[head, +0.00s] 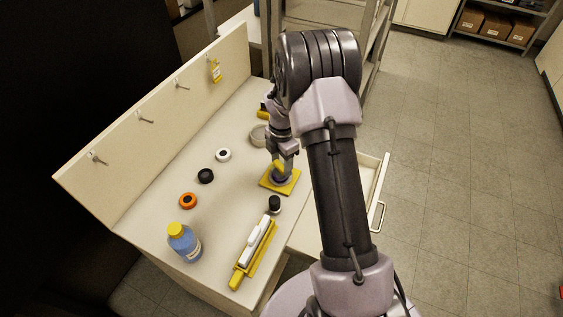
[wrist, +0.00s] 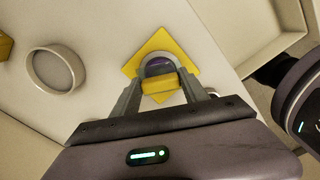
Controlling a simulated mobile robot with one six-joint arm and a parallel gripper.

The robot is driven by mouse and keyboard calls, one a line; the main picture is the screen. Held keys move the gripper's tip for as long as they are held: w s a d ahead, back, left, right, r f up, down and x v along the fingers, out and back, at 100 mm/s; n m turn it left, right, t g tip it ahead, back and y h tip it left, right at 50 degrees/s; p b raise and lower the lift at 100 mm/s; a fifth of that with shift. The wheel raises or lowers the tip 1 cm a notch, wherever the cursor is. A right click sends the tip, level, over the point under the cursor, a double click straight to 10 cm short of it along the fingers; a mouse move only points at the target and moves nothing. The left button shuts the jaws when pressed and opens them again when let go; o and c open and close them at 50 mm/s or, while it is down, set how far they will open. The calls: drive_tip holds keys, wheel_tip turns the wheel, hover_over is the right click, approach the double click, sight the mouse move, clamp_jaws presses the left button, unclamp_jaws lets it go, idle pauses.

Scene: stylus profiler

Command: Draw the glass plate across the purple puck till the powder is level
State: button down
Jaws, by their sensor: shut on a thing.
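My gripper (head: 284,153) is shut on a yellow block (head: 279,165), which seems to be the grip of the glass plate. The block also shows between the fingers in the wrist view (wrist: 160,86). The clear glass itself is hard to make out. Just under and beyond the block is the purple puck (wrist: 158,67), inside a grey ring on a yellow square base (wrist: 184,56). The base also shows in the head view (head: 291,187). The block hides part of the puck, and I cannot tell whether plate and puck touch. The powder cannot be made out.
Near the base are a grey round dish (wrist: 77,71), a small black-topped jar (head: 275,203) and a yellow tray (head: 239,271) with a white tool. White (head: 223,155), black (head: 206,176) and orange (head: 188,200) pucks and a blue bottle (head: 186,244) stand left. A drawer (head: 373,181) is open at right.

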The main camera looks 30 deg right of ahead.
drive_tip(key=shift+f, duration=0.45)
idle(0.6)
drive_tip(key=shift+s, duration=0.1)
drive_tip(key=shift+s+d, duration=0.1)
drive_tip(key=shift+s, duration=0.5)
drive_tip(key=shift+w, duration=1.4)
drive_tip(key=shift+s, duration=0.1)
drive_tip(key=shift+s, duration=1.3)
